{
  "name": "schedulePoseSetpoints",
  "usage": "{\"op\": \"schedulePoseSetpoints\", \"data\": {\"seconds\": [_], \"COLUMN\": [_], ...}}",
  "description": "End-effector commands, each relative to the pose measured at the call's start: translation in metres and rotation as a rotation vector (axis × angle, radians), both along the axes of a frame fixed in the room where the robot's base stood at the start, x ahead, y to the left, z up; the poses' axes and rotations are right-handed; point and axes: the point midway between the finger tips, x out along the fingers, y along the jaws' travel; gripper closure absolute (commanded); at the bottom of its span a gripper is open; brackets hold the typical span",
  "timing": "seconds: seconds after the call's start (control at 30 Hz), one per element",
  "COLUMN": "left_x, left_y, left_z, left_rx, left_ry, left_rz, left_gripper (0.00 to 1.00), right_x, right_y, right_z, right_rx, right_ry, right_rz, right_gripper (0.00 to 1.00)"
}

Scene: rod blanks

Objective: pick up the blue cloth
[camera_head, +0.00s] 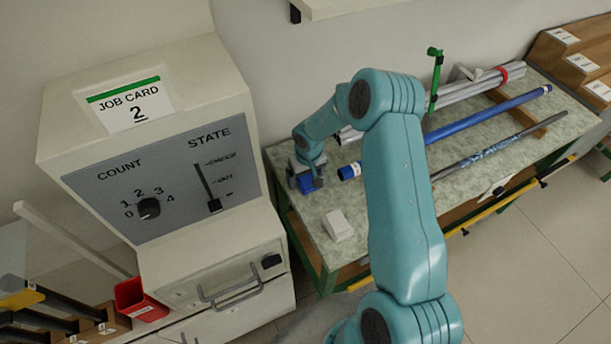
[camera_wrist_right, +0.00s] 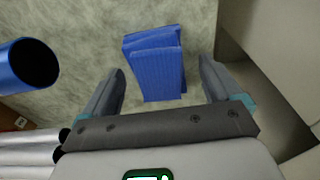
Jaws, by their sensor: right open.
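The blue cloth (camera_wrist_right: 155,66) lies folded on the speckled table top, and in the right wrist view it sits just ahead of and between the spread fingers of my right gripper (camera_wrist_right: 162,88). The fingers look apart from the cloth. In the head view the right gripper (camera_head: 307,178) is over the left end of the table, and the blue cloth (camera_head: 305,184) shows only partly beneath it. My right gripper is open and empty. My left gripper is not in view.
On the table (camera_head: 325,255), a blue tube (camera_head: 485,114), a dark speckled rod (camera_head: 487,150) and silver tubes (camera_head: 460,92) lie right of the cloth. A white block (camera_head: 338,225) is in front. A job-card cabinet (camera_head: 150,150) stands close on the left.

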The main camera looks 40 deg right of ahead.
Motion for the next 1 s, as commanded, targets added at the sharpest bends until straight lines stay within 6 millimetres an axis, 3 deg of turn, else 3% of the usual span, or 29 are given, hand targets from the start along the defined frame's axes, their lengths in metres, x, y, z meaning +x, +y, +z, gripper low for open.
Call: {"op": "schedulePoseSetpoints", "data": {"seconds": [0.23, 0.27, 0.43, 0.8, 1.0], "left_x": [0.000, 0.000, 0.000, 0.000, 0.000], "left_y": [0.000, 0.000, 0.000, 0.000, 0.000], "left_z": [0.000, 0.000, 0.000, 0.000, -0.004], "left_rx": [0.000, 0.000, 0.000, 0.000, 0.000], "left_ry": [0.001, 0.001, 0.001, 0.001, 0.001], "left_rz": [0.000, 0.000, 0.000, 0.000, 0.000], "left_gripper": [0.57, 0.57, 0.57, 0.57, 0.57], "right_x": [0.001, 0.001, 0.001, 0.001, 0.002], "right_y": [-0.001, -0.001, 0.000, -0.001, -0.001], "right_z": [-0.003, -0.003, -0.003, -0.001, 0.018], "right_rx": [0.000, 0.000, 0.000, 0.000, -0.002], "right_ry": [-0.001, -0.001, -0.001, -0.002, -0.004], "right_rz": [-0.001, -0.001, -0.001, -0.001, 0.000], "right_gripper": [0.07, 0.14, 0.68, 0.69, 0.69]}}
